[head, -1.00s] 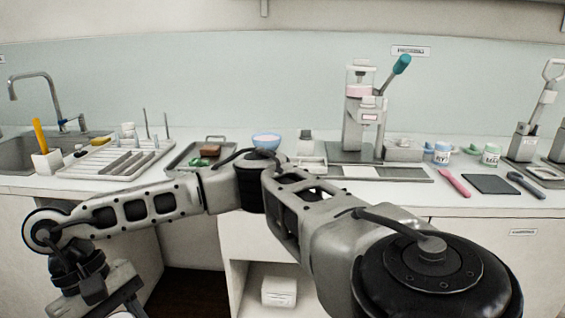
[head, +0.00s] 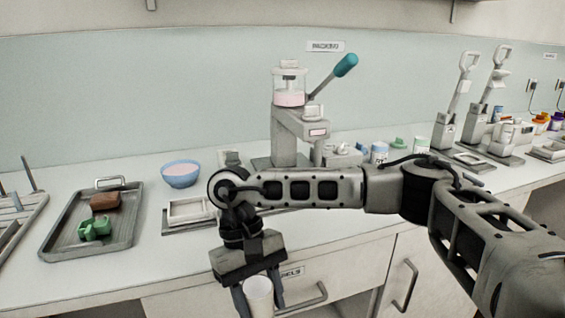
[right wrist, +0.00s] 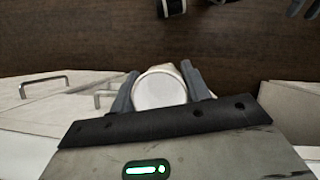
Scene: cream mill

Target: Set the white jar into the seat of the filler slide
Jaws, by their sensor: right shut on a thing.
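The white jar (head: 258,297) is between the fingers of my right gripper (head: 259,303), which is shut on it in front of the counter's front edge. The right wrist view shows the jar's round white top (right wrist: 159,90) between the two grey fingers (right wrist: 160,98). The filler (head: 290,125) stands on the counter behind my right arm, with pink cream in its clear hopper and a teal-tipped lever. My forearm covers the area in front of its base, so the slide's seat cannot be made out. My left gripper is not in view.
A grey tray (head: 70,240) with a brown block and a green piece lies at the left. A blue bowl (head: 181,176) stands behind a pale rectangular frame (head: 190,211). Small jars (head: 379,153) and lever presses (head: 446,130) stand to the right. Bare counter lies between tray and frame.

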